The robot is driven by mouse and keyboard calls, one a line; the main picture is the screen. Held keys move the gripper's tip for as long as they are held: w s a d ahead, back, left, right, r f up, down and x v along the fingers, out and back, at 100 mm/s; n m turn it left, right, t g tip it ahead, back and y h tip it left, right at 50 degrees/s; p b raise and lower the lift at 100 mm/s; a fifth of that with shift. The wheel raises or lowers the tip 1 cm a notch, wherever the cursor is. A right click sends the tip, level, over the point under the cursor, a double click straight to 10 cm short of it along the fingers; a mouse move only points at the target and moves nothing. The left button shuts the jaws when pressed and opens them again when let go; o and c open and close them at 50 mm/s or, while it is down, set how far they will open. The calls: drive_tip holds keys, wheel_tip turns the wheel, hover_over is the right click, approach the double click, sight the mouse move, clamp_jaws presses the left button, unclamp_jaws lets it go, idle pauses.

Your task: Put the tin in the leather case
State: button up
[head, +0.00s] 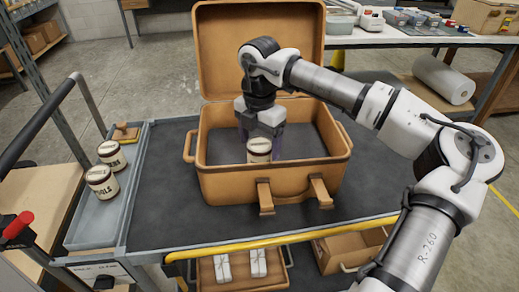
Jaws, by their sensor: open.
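The leather case (222,186) is tan, stands open on the dark cart top, and has its lid raised at the back. A cream tin (259,152) with a dark lid is inside the case, near the front wall, which hides its lower part. My gripper (261,136) points down into the case just above and behind this tin. Its jaws are open, with the fingers showing at either side of the tin. Whether they touch it I cannot tell. Two similar tins, one farther back (112,155) and one nearer (101,183), stand in the grey side tray (92,232).
A wooden-handled item (126,132) lies at the tray's far end. A yellow rail (290,239) runs along the cart's front edge. Below it are a case with white packets (240,266) and an open box. A bench (400,37) with boxes stands behind. The cart top beside the case is clear.

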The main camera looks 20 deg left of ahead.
wheel_tip(320, 180, up, 9)
drive_tip(key=shift+b, duration=0.45)
drive_tip(key=shift+r, duration=0.1)
